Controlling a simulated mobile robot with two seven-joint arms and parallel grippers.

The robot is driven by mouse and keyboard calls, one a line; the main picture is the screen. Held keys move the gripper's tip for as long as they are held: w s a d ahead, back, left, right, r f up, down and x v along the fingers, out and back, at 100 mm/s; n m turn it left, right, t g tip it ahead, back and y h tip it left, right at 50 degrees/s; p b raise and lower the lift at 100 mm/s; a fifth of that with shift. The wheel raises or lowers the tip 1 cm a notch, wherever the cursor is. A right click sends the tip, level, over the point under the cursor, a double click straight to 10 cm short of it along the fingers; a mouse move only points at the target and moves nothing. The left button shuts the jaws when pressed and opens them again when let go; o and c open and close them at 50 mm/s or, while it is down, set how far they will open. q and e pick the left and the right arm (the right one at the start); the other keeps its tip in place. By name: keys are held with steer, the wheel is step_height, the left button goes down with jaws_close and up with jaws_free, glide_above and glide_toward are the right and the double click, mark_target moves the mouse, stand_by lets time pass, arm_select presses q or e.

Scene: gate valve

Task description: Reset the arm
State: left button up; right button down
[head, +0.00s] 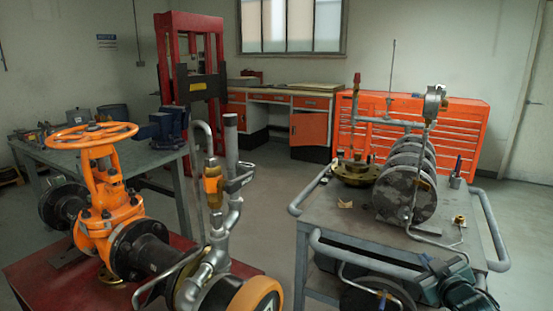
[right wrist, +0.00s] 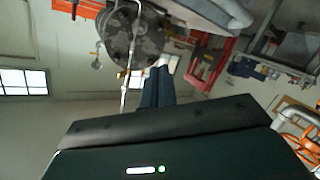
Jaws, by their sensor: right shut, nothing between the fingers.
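The orange gate valve (head: 98,215) stands on a red table at the left of the head view, its round orange handwheel (head: 92,136) on top. My right gripper (head: 432,268) is low at the right of the head view, dark and partly cut off by the bottom edge, in front of the grey cart. In the right wrist view its dark fingers (right wrist: 158,85) are together with nothing between them. It is well to the right of the valve and apart from it. My left gripper is not in view.
A grey cart (head: 350,232) with rails carries a stack of grey discs (head: 407,185) and a brass flange (head: 355,171). Pipework with an orange-black wheel (head: 255,299) stands at the front centre. Orange drawers (head: 455,130) line the back. Floor shows between table and cart.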

steer(key=s+a+f+g+y, duration=0.3)
steer(key=s+a+f+y, duration=0.1)
steer(key=s+a+f, duration=1.05)
arm_select(q)
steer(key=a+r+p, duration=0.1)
steer(key=p, duration=0.2)
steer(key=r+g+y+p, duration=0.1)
steer(key=p, duration=0.2)
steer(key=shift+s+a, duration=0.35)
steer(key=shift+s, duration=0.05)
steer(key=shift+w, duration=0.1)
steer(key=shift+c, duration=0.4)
arm_select(e)
steer(key=s+a+r+m+g, duration=0.1)
steer(key=s+a, duration=0.3)
steer(key=s, duration=0.4)
steer(key=s+a+r+m+g, duration=0.1)
steer(key=s+a+r, duration=0.1)
steer(key=s+a, duration=0.3)
steer(key=s, duration=0.3)
steer(key=shift+s+a+r, duration=0.15)
steer(key=shift+s+a, duration=0.1)
steer(key=shift+s, duration=0.05)
